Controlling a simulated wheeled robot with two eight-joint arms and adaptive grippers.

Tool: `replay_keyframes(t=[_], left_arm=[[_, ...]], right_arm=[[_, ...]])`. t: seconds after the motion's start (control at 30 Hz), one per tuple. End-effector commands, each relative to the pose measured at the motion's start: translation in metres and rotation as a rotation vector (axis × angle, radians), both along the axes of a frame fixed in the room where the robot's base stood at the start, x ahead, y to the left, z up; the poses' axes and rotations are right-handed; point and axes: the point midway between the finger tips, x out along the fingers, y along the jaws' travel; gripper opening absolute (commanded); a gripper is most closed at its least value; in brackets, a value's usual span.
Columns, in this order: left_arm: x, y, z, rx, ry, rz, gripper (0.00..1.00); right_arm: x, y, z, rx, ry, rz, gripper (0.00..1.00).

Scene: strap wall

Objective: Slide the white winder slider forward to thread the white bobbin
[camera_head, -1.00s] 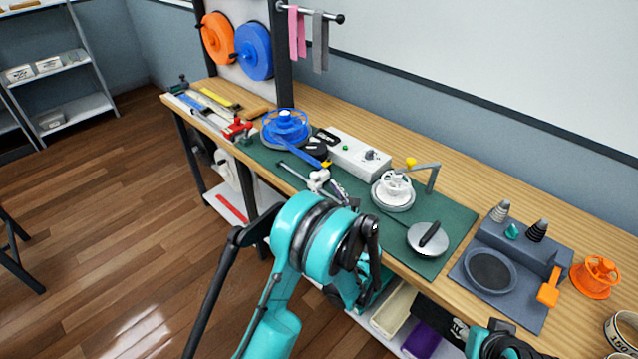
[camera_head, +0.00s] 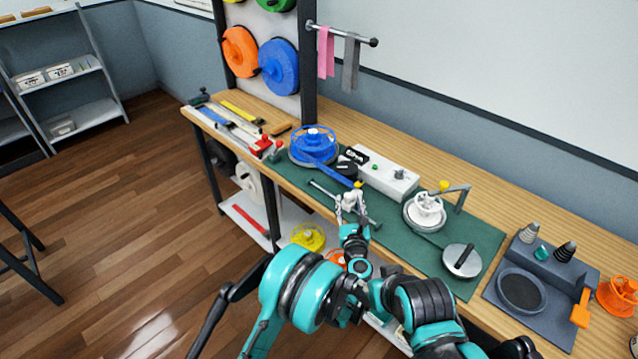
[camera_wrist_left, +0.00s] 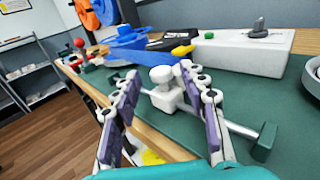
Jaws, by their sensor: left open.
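The white winder slider (camera_wrist_left: 165,88) is a block with a round knob on a metal rod (camera_wrist_left: 228,127) along the bench's front edge, seen in the left wrist view. My left gripper (camera_wrist_left: 153,84) is open, its purple-padded fingers on either side of the slider, the knob showing between them; I cannot tell whether they touch it. In the head view my left gripper (camera_head: 352,203) is over the front of the green mat. The white bobbin (camera_head: 427,207) sits upright on a round metal plate to the right. My right gripper does not show.
A blue spool (camera_head: 314,143) with a blue strap stands left of a white control box (camera_head: 388,176). A round metal disc with a dark handle (camera_head: 462,260) lies right of the bobbin. A grey tray (camera_head: 540,285) and an orange spool (camera_head: 618,295) are further right.

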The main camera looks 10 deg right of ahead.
Motion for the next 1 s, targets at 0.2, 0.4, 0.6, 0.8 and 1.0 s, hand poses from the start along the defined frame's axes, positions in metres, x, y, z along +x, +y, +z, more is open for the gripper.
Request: replay_keyframes(t=[0.2, 0.4, 0.6, 0.8, 1.0], left_arm=[[0.028, -0.003, -0.002, 0.000, 0.000, 0.000, 0.43], [0.060, -0.007, -0.002, 0.000, -0.001, 0.000, 0.43], [0.074, -0.010, -0.001, 0.000, -0.001, -0.002, 0.43], [0.076, -0.010, 0.000, 0.000, -0.001, -0.001, 0.43], [0.075, -0.010, 0.000, 0.000, -0.001, -0.001, 0.06]], right_arm=[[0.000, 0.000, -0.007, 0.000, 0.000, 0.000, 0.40], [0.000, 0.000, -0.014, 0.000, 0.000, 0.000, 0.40], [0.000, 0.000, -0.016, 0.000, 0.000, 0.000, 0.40], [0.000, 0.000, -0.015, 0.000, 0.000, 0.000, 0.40], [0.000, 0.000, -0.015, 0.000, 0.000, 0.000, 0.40]])
